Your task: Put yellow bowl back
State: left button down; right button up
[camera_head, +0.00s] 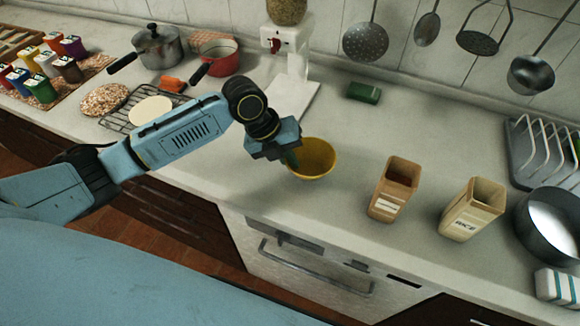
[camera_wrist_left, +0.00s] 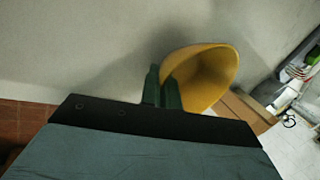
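The yellow bowl (camera_head: 318,160) is at the middle of the counter in the head view, its opening facing up. My left gripper (camera_head: 291,159) points down at the bowl's left side. In the left wrist view, the two green fingers (camera_wrist_left: 162,90) are close together at the near edge of the yellow bowl (camera_wrist_left: 208,72), with its wall between them. The gripper looks shut on that wall. I cannot tell whether the bowl's base touches the counter. My right gripper is in neither view.
A brown canister (camera_head: 393,188) and a rice canister (camera_head: 471,208) stand right of the bowl. A metal pan (camera_head: 552,224) and a dish rack (camera_head: 540,160) are farther right. A white dispenser (camera_head: 292,75) and a green sponge (camera_head: 364,92) are behind. Pots stand back left.

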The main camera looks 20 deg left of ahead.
aim_at(290, 177)
pick_arm(q)
jog(key=shift+f, duration=1.45)
jog(key=shift+f, duration=0.1)
jog(key=c, duration=1.6)
grip_release()
jog(key=shift+c, duration=0.2)
jog(key=v, duration=1.2)
jog(key=shift+p, duration=0.35)
